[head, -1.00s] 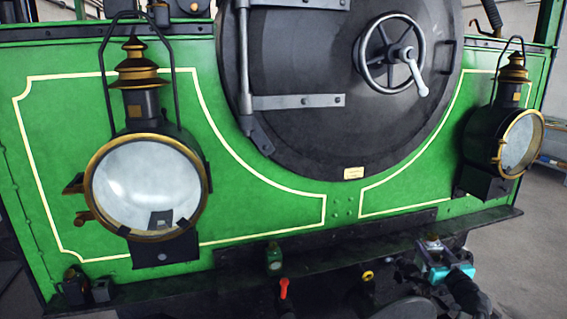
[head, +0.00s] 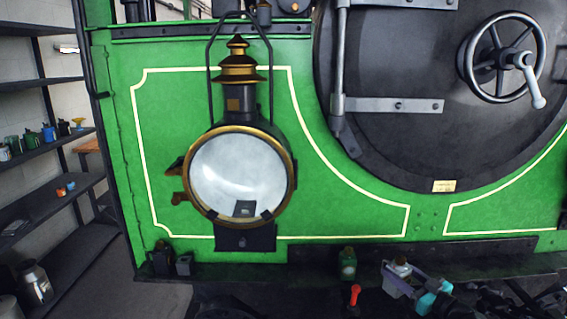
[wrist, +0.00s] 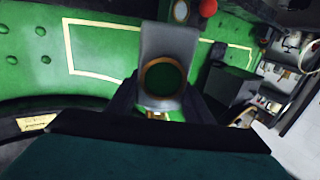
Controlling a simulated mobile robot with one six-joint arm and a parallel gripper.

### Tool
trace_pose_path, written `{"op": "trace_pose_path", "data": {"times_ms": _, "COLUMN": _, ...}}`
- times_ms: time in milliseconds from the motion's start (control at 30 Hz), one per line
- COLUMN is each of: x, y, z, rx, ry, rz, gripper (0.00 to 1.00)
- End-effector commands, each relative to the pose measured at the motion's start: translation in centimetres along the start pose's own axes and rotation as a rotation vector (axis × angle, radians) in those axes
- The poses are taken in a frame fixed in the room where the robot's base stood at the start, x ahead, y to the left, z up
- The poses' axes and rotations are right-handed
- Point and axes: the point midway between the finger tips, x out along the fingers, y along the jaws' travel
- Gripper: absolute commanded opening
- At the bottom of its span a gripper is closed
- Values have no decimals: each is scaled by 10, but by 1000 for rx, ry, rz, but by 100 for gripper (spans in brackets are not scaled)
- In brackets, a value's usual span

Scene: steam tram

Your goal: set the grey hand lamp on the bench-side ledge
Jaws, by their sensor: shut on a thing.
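The grey hand lamp (wrist: 172,42) is in the wrist view, with a brass ring around a dark green round lens. It sits between the dark fingers of my gripper (wrist: 160,98), which is shut on it. In the head view the lamp (head: 396,283), with a small brass top, is at the lower right, in front of the engine's front beam. My gripper (head: 412,284) holds it there, clear of the beam as far as I can see. I cannot tell which surface is the bench-side ledge.
A large brass-rimmed headlamp (head: 238,178) hangs on the green engine front. A small green lamp (head: 348,265) and a red-handled valve (head: 354,296) are left of my gripper. Dark shelves (head: 50,148) with mugs stand at far left. Grey floor (head: 160,297) shows between shelves and engine.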

Motion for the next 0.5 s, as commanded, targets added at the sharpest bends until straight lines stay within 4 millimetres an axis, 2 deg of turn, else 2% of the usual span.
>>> {"op": "trace_pose_path", "data": {"times_ms": 33, "x": 10, "y": -17, "z": 0, "rx": 1, "ry": 3, "rz": -41, "gripper": 8}}
{"op": "trace_pose_path", "data": {"times_ms": 200, "x": 34, "y": -70, "z": 4, "rx": 3, "ry": 7, "rz": -172, "gripper": 8}}
{"op": "trace_pose_path", "data": {"times_ms": 400, "x": 55, "y": -129, "z": 8, "rx": 7, "ry": 10, "rz": -316, "gripper": 8}}
{"op": "trace_pose_path", "data": {"times_ms": 500, "x": 60, "y": -152, "z": 10, "rx": 9, "ry": 12, "rz": -371, "gripper": 8}}
